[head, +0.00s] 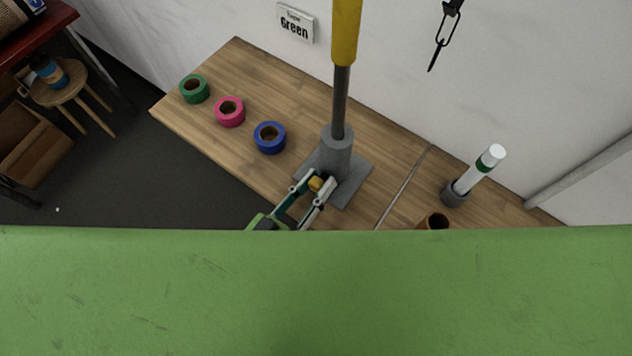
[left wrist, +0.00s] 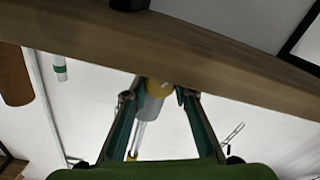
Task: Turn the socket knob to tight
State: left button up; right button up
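A grey socket (head: 338,150) with a square base plate stands on the wooden table and holds an upright yellow and dark pole (head: 346,35). A small yellow knob (head: 317,184) sits low on the socket's near side; it also shows in the left wrist view (left wrist: 158,87). My left gripper (head: 313,186) is at the knob, with one finger on each side of it. The fingers stand apart, and I see no clear firm contact. In the left wrist view the left fingertips (left wrist: 155,95) flank the knob. My right gripper is not in view.
Green (head: 194,89), pink (head: 230,111) and blue (head: 270,137) tape rolls lie on the table's left part. A white tube (head: 478,170) leans in a grey holder at right, near a brown cup (head: 436,221). A "Green" sign (head: 296,22) is on the wall.

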pick_arm(q)
jog(key=shift+c, duration=1)
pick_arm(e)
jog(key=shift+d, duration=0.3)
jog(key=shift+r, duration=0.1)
pick_arm(q)
jog(key=m+p, duration=0.1)
jog(key=m, duration=0.3)
jog(key=shift+r+m+p, duration=0.15)
jog(key=shift+m+p, duration=0.15)
jog(key=shift+p, duration=0.05)
jog(key=m, duration=0.2)
jog(key=shift+m+p, duration=0.3)
jog(key=shift+m, duration=1.6)
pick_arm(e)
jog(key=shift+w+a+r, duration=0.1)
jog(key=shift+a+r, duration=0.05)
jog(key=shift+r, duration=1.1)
pick_arm(q)
jog(key=shift+m, duration=0.3)
